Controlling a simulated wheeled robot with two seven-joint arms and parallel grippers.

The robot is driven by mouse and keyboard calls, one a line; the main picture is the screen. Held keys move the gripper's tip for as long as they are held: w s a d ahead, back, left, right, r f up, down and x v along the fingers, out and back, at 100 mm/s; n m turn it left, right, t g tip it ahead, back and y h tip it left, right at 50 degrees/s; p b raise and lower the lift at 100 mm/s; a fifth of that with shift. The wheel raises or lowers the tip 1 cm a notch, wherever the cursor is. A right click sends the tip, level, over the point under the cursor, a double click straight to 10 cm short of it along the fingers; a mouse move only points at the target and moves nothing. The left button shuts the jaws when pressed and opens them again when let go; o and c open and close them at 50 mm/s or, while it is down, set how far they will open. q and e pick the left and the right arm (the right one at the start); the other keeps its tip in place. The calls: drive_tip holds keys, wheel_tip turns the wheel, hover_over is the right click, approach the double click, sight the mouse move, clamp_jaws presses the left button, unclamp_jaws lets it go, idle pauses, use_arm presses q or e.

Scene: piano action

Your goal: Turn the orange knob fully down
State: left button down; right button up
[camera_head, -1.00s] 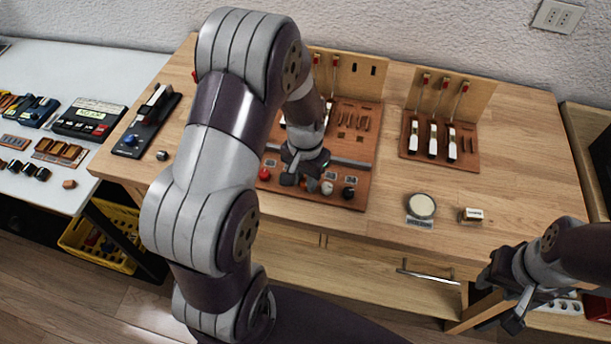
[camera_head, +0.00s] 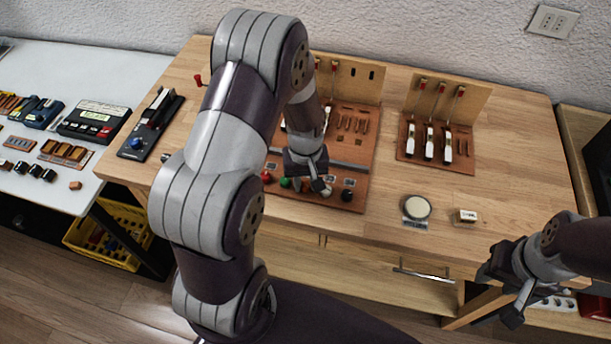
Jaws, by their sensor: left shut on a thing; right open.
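My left gripper (camera_head: 309,185) points down at the row of knobs along the front of the brown board (camera_head: 352,168). It is shut between the green knob (camera_head: 285,182) and the white knob (camera_head: 326,190). The orange knob is not visible; its spot in the row is covered by my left gripper, which appears closed on it. The red knob (camera_head: 266,177) and the black knob (camera_head: 347,195) are at the row's ends. My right gripper (camera_head: 520,305) is open and empty, low at the right, off the table's front edge.
A second board (camera_head: 408,148) with several hammer pieces stands to the right. A round disc (camera_head: 416,207) and a small labelled block (camera_head: 467,215) lie near the table's front. A black device with a blue knob (camera_head: 136,143) is at the left. My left arm hides part of the table.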

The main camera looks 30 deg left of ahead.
sight(305, 184)
use_arm(q)
drive_tip(key=n+p, duration=0.2)
drive_tip(key=n, duration=0.3)
drive_tip(key=shift+r+n, duration=0.15)
drive_tip(key=shift+n, duration=0.15)
drive_tip(key=n+p, duration=0.1)
drive_tip(key=n, duration=0.5)
drive_tip(key=shift+p, duration=0.3)
drive_tip(key=n+p, duration=0.1)
drive_tip(key=n, duration=0.4)
drive_tip(key=shift+n, duration=0.4)
drive_tip(key=n+p, duration=0.1)
drive_tip(key=n, duration=0.4)
drive_tip(key=shift+n, duration=0.3)
drive_tip(key=c, duration=1.2)
unclamp_jaws()
drive_tip(key=shift+o, duration=0.2)
wheel_tip(305, 184, up, 12)
drive_tip(key=b, duration=0.1)
drive_tip(key=shift+r, duration=0.25)
